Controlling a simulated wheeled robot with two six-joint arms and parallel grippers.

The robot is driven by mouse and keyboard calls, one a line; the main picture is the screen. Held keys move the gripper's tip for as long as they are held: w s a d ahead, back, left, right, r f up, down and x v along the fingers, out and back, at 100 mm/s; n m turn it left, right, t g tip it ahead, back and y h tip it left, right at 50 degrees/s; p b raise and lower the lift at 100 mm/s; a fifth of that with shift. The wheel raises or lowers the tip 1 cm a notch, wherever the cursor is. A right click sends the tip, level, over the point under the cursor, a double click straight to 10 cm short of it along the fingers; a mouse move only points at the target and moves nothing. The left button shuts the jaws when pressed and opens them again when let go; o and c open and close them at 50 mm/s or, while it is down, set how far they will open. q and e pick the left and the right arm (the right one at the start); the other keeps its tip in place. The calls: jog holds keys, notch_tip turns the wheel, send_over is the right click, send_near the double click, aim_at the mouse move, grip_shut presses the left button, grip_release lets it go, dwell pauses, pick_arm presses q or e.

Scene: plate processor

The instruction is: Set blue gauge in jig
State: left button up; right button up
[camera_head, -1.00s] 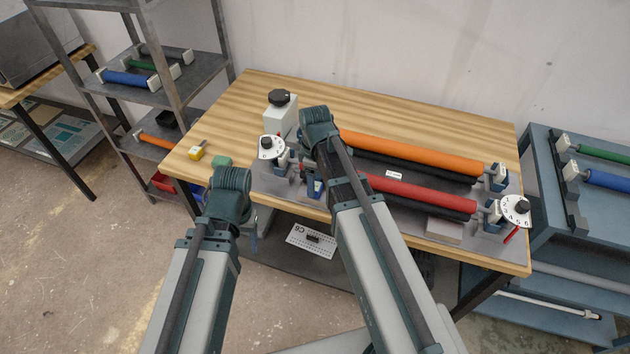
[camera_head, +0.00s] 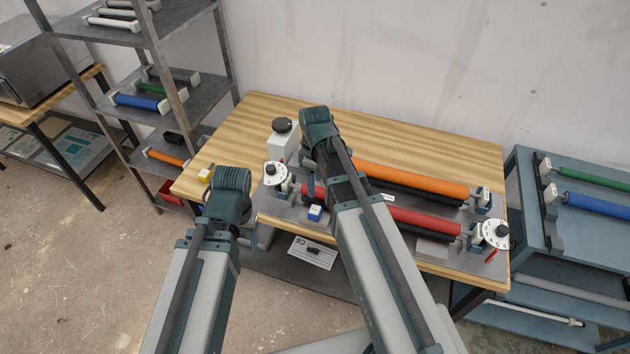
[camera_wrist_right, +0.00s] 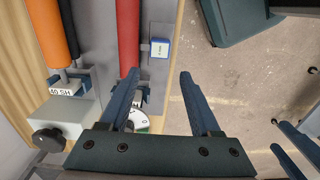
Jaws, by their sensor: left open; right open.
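The blue gauge (camera_head: 315,213) is a small blue block with a pale label on top. It sits on the grey base plate of the roller unit, beside the left end of the red roller (camera_head: 420,219). In the right wrist view the gauge (camera_wrist_right: 160,48) lies beyond my right gripper's fingertips, apart from them. My right gripper (camera_wrist_right: 158,75) is open and empty. My left gripper (camera_head: 257,238) is open, low by the table's front edge and partly hidden by its wrist. I cannot make out a separate jig or how the gauge is seated.
An orange roller (camera_head: 415,178) lies behind the red one. White dials (camera_head: 276,174) stand at the unit's ends, and a white box with a black knob (camera_head: 284,140) stands behind. A yellow block (camera_head: 205,174) is at the table's left. The table's back left is clear.

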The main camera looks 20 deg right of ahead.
jog(key=s+a+m+h, duration=0.1)
jog(key=s+a+m, duration=0.6)
jog(key=s+a, duration=0.3)
jog(key=s, duration=0.4)
jog(key=shift+s+a, duration=0.15)
jog(key=shift+a, duration=0.1)
notch_tip(320, 180, down, 5)
jog(key=b, duration=0.5)
dwell(0.4)
